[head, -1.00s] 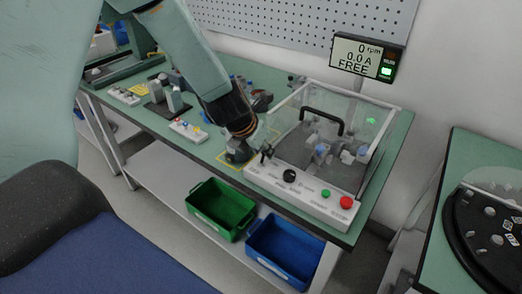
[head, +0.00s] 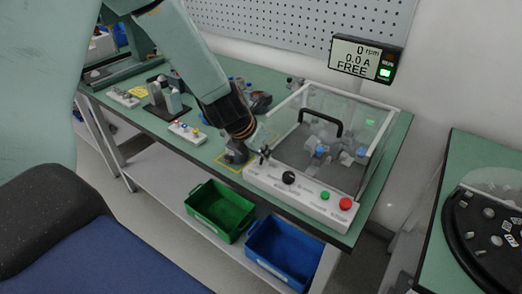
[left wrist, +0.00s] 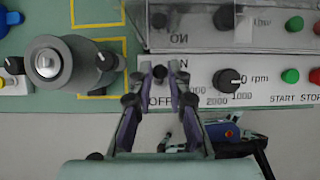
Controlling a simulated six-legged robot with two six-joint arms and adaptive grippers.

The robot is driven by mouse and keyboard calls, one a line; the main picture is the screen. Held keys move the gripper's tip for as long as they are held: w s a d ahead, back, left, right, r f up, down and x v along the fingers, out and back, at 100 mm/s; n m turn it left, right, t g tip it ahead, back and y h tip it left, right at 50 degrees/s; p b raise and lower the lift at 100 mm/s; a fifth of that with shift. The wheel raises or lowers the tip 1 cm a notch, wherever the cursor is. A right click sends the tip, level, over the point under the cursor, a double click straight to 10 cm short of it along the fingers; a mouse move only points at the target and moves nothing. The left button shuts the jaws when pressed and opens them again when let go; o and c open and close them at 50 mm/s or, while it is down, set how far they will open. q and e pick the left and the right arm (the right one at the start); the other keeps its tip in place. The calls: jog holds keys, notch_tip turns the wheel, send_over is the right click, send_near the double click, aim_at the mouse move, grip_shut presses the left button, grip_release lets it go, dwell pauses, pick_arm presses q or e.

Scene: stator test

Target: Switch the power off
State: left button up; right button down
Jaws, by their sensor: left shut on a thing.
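The power switch (left wrist: 160,72) is a small lever on the white control panel (left wrist: 205,95), between the ON and OFF labels. My left gripper (left wrist: 160,78) is shut on the lever, one dark finger on each side. In the head view my left gripper (head: 263,154) is at the left end of the panel (head: 310,204). The fingers hide much of the lever, so I cannot tell its position. The display (head: 361,58) reads 0 rpm, 0.0 A and FREE, with a green light lit. My right gripper is not in view.
A clear cover (head: 345,120) with a black handle stands behind the panel. The speed knob (head: 289,177), green START button (head: 325,195) and red STOP button (head: 345,203) are to the right. Green (head: 220,210) and blue (head: 285,250) crates sit below the bench.

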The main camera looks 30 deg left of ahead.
pick_arm(q)
jog(key=shift+s, duration=1.45)
jog(key=o, duration=0.5)
jog(key=shift+a, duration=0.1)
jog(key=shift+p+v, duration=1.05)
jog(key=shift+p, duration=0.2)
jog(key=p+v, duration=0.3)
jog(key=v, duration=0.1)
jog(key=shift+p, duration=0.35)
